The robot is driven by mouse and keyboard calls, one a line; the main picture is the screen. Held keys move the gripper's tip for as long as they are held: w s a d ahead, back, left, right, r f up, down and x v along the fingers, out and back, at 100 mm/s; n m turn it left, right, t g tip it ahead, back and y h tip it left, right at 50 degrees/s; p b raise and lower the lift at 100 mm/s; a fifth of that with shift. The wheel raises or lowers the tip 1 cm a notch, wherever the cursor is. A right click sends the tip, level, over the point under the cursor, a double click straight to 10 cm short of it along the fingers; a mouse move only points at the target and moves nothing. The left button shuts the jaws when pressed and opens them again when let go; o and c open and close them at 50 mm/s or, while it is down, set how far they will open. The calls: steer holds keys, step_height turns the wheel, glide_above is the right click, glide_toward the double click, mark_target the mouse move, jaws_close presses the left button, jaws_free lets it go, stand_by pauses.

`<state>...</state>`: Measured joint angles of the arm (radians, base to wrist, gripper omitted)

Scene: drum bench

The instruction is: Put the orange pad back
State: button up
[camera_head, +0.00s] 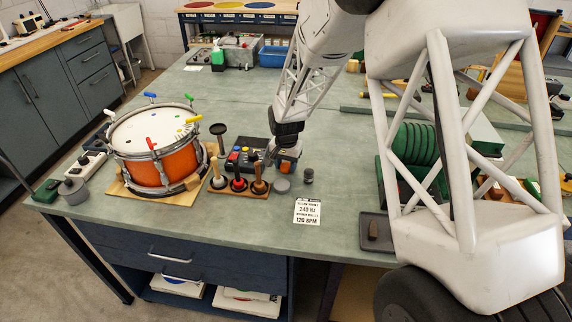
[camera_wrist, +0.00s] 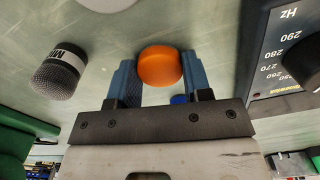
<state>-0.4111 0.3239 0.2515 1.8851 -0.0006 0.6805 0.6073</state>
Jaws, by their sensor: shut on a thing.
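The orange pad (camera_wrist: 160,66) is a small round disc between the two blue fingertips of my gripper (camera_wrist: 158,78) in the wrist view. The gripper is shut on it. In the head view my gripper (camera_head: 286,164) is low over the bench, right of the control box with coloured knobs (camera_head: 238,156), with a bit of orange showing at its tip. I cannot tell its exact height above the bench. The drum (camera_head: 170,172) with an orange shell stands to the left, with small coloured marks on its white head.
A rack of mallets (camera_head: 238,188), a grey disc (camera_head: 282,185) and a small dark cylinder (camera_head: 308,176) are near the gripper. A printed card (camera_head: 307,211) lies in front. A box with an Hz dial (camera_wrist: 285,55) is close on the right in the wrist view; a mesh-ended cylinder (camera_wrist: 58,75) is left.

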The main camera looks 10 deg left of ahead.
mark_target(286, 165)
steer(key=shift+f, duration=0.1)
steer(key=o, duration=0.9)
steer(key=shift+o, duration=0.2)
step_height(286, 165, up, 12)
stand_by(0.4)
stand_by(0.6)
